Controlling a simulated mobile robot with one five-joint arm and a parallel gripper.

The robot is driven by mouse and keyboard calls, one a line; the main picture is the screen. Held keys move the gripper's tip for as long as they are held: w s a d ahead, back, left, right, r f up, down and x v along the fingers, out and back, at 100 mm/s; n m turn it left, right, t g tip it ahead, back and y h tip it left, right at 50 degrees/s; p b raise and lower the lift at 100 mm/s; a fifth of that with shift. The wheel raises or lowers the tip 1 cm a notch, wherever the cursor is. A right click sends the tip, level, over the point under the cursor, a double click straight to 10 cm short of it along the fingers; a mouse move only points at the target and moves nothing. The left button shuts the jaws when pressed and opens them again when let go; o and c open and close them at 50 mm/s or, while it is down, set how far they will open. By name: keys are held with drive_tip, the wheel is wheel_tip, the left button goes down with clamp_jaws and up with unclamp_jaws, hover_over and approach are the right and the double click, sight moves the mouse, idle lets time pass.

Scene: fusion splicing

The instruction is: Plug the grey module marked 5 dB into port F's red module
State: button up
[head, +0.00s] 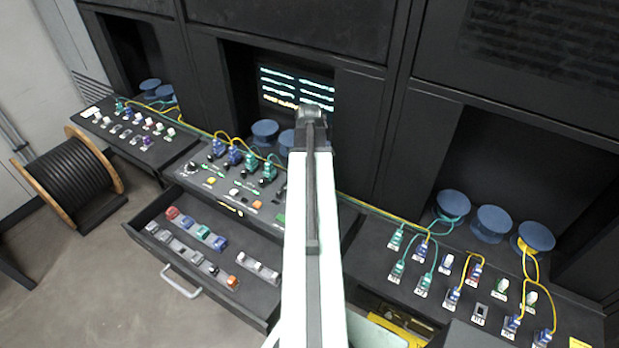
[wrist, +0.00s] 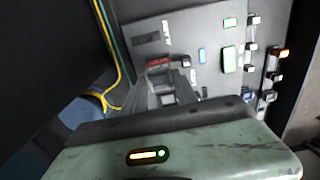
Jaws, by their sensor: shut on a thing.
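In the wrist view my gripper (wrist: 163,92) is shut on a small grey module (wrist: 158,76), seen between the dark fingers. A red block (wrist: 158,62) shows just beyond the grey module. I cannot tell whether the two touch or are joined. No marking is readable on either. In the head view my arm reaches to the back of the middle console and hides most of my gripper. Port letters are too small to read, so I cannot tell which is port F.
An open drawer (head: 262,308) holds rows of red, green, blue, grey and orange modules. The middle console (head: 190,178) carries cabled blue and green plugs. Blue spools (head: 491,224) stand in the right alcove. Yellow cables run along the consoles. A cable drum (head: 75,180) stands at left.

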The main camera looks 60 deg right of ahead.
drive_tip(key=shift+f+b, duration=0.35)
drive_tip(key=shift+f, duration=0.05)
drive_tip(key=o, duration=1.2)
drive_tip(key=shift+r, duration=0.1)
wheel_tip(320, 180, up, 8)
drive_tip(key=p, duration=0.8)
drive_tip(key=shift+f, duration=0.2)
